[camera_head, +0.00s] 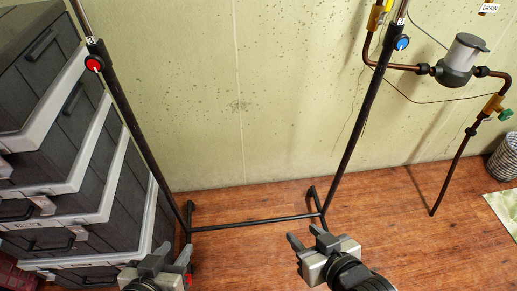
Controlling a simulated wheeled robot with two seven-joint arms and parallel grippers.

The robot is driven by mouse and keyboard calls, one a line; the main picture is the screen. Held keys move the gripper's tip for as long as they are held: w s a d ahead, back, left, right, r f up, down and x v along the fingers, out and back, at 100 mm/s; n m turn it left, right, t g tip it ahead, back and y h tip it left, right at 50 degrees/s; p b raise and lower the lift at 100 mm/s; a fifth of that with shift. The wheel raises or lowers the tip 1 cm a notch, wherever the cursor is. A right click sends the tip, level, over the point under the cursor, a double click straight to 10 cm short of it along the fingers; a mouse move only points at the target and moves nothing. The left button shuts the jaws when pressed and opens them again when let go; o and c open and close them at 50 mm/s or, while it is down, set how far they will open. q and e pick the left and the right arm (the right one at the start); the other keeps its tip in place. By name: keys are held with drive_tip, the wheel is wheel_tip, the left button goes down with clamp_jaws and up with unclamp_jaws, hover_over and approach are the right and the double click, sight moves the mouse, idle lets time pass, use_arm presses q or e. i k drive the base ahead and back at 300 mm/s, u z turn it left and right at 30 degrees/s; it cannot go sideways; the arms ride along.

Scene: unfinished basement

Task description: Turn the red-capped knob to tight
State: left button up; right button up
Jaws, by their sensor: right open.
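The red-capped knob (94,63) sits on the left dark post of a metal frame, just below a small white label reading 3. A blue-capped knob (401,42) sits on the right post, below a similar label. My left gripper (173,251) is low in the picture, well below the red knob and apart from it. Its jaw gap is not clear. My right gripper (305,236) is open and empty at the bottom centre, far from both knobs. The fine pointer position on the red knob is too small to read.
Stacked grey drawer cases (60,130) stand close at the left, beside the left post. A low crossbar (255,223) joins the posts. Copper pipes with a meter (458,60) are at the upper right. A wire basket (504,158) stands at the right edge. Space between the posts is clear.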

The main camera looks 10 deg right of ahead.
sight(95, 63)
drive_tip(key=z, duration=2.3)
drive_tip(key=k, duration=1.3)
drive_tip(key=u, duration=2.1)
